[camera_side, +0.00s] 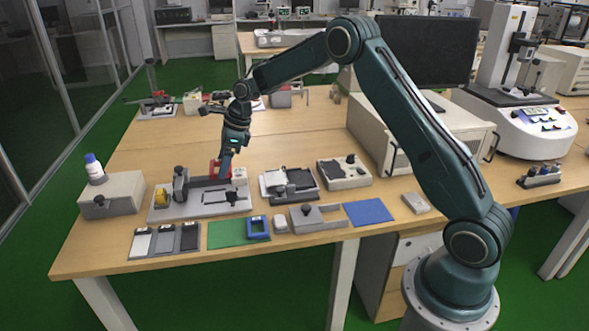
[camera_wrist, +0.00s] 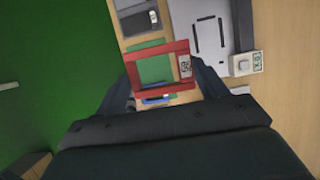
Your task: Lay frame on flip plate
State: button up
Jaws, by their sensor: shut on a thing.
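My gripper (camera_side: 227,165) is shut on a red square frame (camera_wrist: 136,72) with a small printed label on one side. The frame also shows in the side view (camera_side: 214,170), partly hidden by the fingers. In the wrist view my gripper (camera_wrist: 162,85) has one finger on each side of the frame, and its open middle shows things below. A pale grey plate with dark corner marks (camera_side: 205,209), seemingly the flip plate, lies close by in the side view. It also shows in the wrist view (camera_wrist: 209,30), at the upper right of the frame. I cannot tell the exact height of the frame.
A dark upright lever (camera_side: 180,184) and a yellow part (camera_side: 161,197) stand at the plate's left end. A blue frame (camera_side: 250,235) lies on a green mat (camera_side: 224,235) in front. A tray with dark slots (camera_side: 165,243) is front left. A blue mat (camera_side: 368,212) lies right.

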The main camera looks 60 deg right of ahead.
jog(key=w+d+f, duration=0.1)
jog(key=d+f, duration=0.2)
jog(key=d, duration=0.4)
jog(key=d+f, duration=0.3)
jog(key=d, duration=0.3)
send_over(273, 178)
jog(key=s+d, duration=0.1)
notch_tip(273, 178, down, 4)
jog(key=shift+s+r, duration=0.1)
jog(key=shift+s, duration=0.05)
jog(key=shift+f, duration=0.2)
jog(key=shift+f, duration=1.95)
jog(key=shift+f, duration=0.5)
jog(key=o, duration=0.9)
jog(key=shift+r, duration=0.1)
